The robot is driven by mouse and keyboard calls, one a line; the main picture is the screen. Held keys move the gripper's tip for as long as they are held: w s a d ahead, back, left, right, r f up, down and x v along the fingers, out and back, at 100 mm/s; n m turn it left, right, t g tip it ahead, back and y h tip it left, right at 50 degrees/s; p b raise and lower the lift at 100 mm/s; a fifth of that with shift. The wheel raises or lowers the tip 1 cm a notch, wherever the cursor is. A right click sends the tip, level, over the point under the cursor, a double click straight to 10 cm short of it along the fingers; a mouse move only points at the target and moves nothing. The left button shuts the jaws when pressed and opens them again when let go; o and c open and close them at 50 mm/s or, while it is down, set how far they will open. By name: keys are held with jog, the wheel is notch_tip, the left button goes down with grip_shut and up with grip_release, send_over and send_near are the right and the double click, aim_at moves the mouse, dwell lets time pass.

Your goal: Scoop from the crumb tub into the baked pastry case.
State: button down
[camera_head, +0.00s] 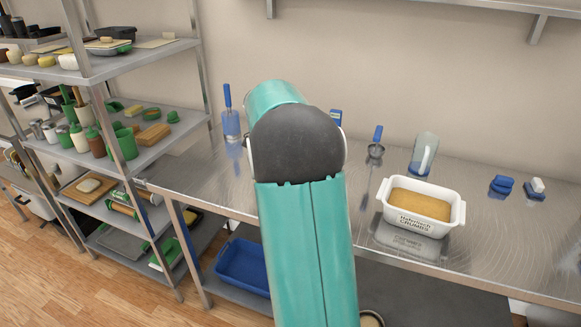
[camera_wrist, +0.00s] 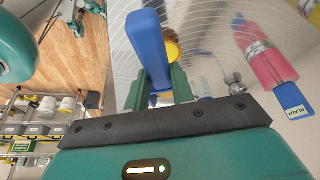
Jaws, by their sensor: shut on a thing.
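The crumb tub (camera_head: 415,226) is a white rectangular dish with end handles and "CRUMBS" lettering. It stands upright on the steel table, right of my arm, filled with tan crumbs (camera_head: 420,204). My gripper (camera_wrist: 157,88) shows in the wrist view, its green fingers shut on a blue handle (camera_wrist: 148,40). The tool's working end cannot be made out. A yellow round thing (camera_wrist: 174,50) shows partly behind the handle; I cannot tell whether it is the pastry case. My arm hides my gripper and the table's middle in the head view.
A clear jug (camera_head: 423,154) and a blue-handled ladle (camera_head: 376,146) are behind the tub. Blue blocks (camera_head: 502,186) lie to its right. A blue-handled tool (camera_head: 230,118) is at the back left. A loaded rack (camera_head: 165,133) is left. A pink bottle (camera_wrist: 262,58) shows in the wrist view.

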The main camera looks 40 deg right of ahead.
jog(key=shift+d+y, duration=0.2)
jog(key=shift+y, duration=0.1)
jog(key=shift+s+d+t+y, duration=0.45)
jog(key=shift+s+t+y, duration=0.1)
jog(key=shift+t+y, duration=0.2)
jog(key=shift+d+t+y, duration=0.15)
jog(key=shift+t+y, duration=0.2)
jog(key=shift+s+d+t+y, duration=0.2)
jog(key=shift+d+t+y, duration=0.1)
jog(key=shift+t+y, duration=0.15)
jog(key=shift+s+d+r+t+y, duration=0.35)
jog(key=shift+s+d+t+y, duration=0.2)
jog(key=shift+y, duration=0.2)
jog(key=s+d+t+y, duration=0.2)
jog(key=y, duration=0.1)
jog(key=shift+s+d+r+t, duration=0.1)
jog(key=shift+d+r+t, duration=0.3)
jog(key=shift+s+d+r+t+y, duration=0.35)
jog(key=shift+t+y, duration=0.15)
jog(key=shift+y, duration=0.3)
